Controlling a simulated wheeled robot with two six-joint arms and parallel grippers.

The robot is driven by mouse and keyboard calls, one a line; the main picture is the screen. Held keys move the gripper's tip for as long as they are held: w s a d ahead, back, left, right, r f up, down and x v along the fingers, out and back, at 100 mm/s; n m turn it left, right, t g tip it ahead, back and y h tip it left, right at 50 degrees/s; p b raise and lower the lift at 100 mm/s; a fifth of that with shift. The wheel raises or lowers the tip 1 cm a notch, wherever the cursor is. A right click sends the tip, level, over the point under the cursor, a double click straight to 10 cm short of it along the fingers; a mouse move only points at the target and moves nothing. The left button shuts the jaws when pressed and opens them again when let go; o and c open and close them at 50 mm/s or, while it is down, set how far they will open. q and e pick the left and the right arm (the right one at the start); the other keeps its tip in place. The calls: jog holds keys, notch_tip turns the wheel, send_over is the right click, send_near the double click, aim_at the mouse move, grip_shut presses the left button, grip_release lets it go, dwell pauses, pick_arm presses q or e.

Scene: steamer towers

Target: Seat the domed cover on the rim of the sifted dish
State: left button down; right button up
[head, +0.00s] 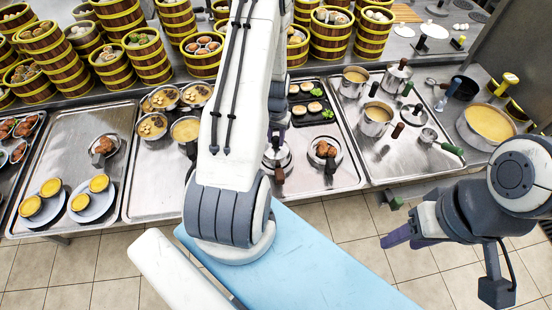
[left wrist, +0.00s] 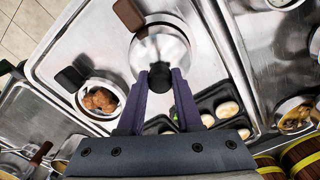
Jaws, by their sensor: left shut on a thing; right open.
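The domed cover (head: 270,156) is a shiny steel dome with a black knob, on the tray behind my left forearm; it fills the top middle of the left wrist view (left wrist: 160,48). My left gripper (head: 277,136) is shut on the knob; its purple fingers also show in the left wrist view (left wrist: 160,80). A brown handle (left wrist: 128,14) sticks out from under the cover's edge, so a dish seems to be beneath, its contents hidden. I cannot tell whether the cover touches its rim. My right gripper (head: 400,236) is open and empty, at the right over the floor.
A small dish of browned food (head: 322,149) with a dark handle stands close to the cover. A black tray of round pieces (head: 312,108) lies behind it. Several pots stand on the right tray (head: 365,172). Steamer towers (head: 330,33) line the back.

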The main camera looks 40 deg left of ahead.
pick_arm(q)
jog(key=shift+f+b, duration=0.45)
jog(key=shift+f, duration=0.15)
dwell(0.4)
jog(key=c, duration=0.5)
grip_release()
jog(key=shift+w+r, duration=0.1)
jog(key=shift+r, duration=0.25)
notch_tip(320, 180, up, 10)
jog(key=shift+f+b, duration=0.1)
jog(key=shift+b, duration=1.15)
